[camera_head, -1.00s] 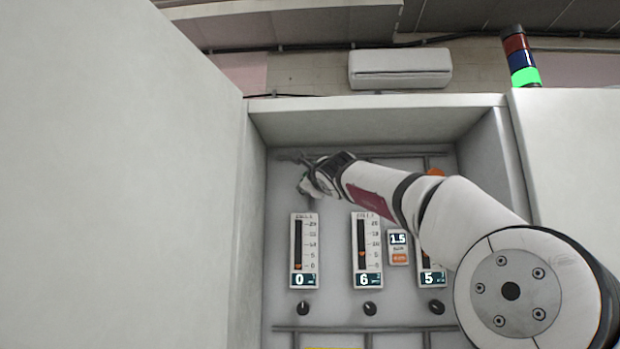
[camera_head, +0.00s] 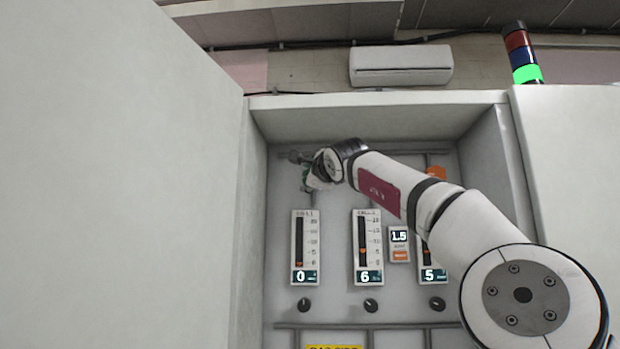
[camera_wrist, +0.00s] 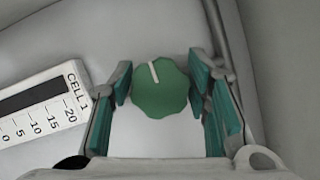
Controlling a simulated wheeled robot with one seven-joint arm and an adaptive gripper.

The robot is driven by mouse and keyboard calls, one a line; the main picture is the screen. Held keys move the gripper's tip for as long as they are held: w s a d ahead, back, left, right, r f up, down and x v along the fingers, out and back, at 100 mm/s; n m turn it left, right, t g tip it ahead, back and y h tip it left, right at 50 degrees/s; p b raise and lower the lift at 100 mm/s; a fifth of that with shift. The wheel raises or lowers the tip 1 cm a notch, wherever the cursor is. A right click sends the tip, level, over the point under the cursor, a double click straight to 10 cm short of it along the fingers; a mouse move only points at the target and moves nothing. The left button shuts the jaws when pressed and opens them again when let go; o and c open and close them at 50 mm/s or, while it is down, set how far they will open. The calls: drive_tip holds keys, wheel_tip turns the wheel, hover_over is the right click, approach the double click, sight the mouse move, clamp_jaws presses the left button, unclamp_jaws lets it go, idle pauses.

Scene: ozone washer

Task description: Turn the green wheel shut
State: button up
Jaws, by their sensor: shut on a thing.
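The green wheel (camera_wrist: 160,88) is a scalloped knob with a white pointer line, seen in the wrist view. The line points up and slightly left in that picture. My gripper (camera_wrist: 161,92) has one teal-padded finger on each side of the wheel and is shut on it. In the head view my gripper (camera_head: 310,180) is at the upper left of the recessed panel, above the left gauge. There my wrist hides most of the wheel. The Cell 1 gauge (camera_head: 305,247) reads 0, and it also shows in the wrist view (camera_wrist: 42,103).
A middle gauge (camera_head: 367,247) reads 6, and a right gauge (camera_head: 432,262), partly behind my arm, reads 5. A small display (camera_head: 398,238) shows 1.5. Black knobs (camera_head: 371,305) sit below the gauges. Cabinet walls (camera_head: 250,220) enclose the panel. The signal tower (camera_head: 526,74) is lit green.

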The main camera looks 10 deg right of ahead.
drive_tip(key=o, duration=1.1)
drive_tip(key=shift+s+d+f, duration=0.1)
drive_tip(key=shift+s+f, duration=0.15)
drive_tip(key=shift+s, duration=1.7)
drive_tip(key=shift+s+d+f, duration=0.15)
drive_tip(key=shift+s+f, duration=0.15)
drive_tip(key=shift+s, duration=1.7)
drive_tip(key=shift+s+d+f, duration=0.1)
drive_tip(key=shift+s+f, duration=0.15)
drive_tip(key=shift+s, duration=1.7)
